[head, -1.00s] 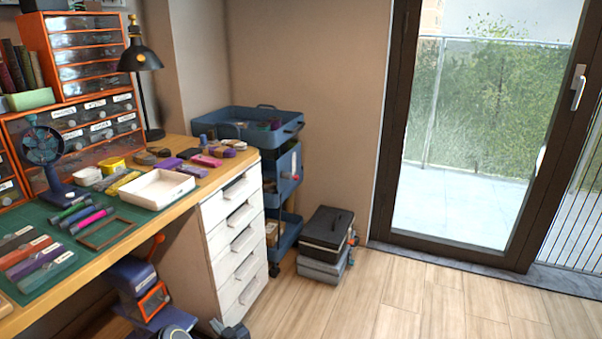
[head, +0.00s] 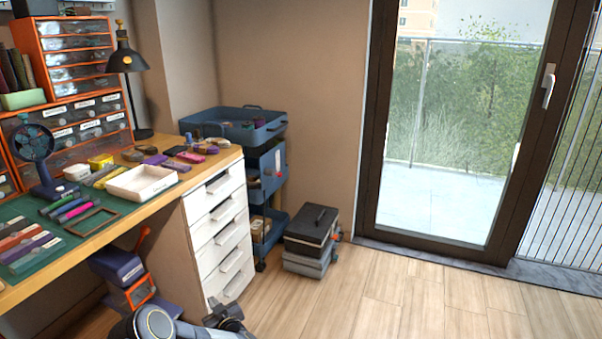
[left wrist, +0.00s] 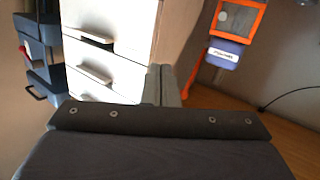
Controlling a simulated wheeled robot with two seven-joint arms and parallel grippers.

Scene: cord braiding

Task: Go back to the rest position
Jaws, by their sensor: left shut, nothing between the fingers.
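My left gripper (head: 226,314) shows at the bottom of the head view, low over the floor in front of the white drawer unit (head: 221,238). In the left wrist view its two grey fingers (left wrist: 162,85) are together with nothing between them. The drawer unit (left wrist: 104,50) fills the upper left of that view. My right gripper is not in view.
The workbench (head: 95,232) bears a green mat, a white tray (head: 141,183) and several cords. Orange and blue boxes (head: 122,272) stand under it. A blue cart (head: 264,185) and a dark case (head: 311,232) stand right of the drawers. The wooden floor (head: 430,300) at right is clear.

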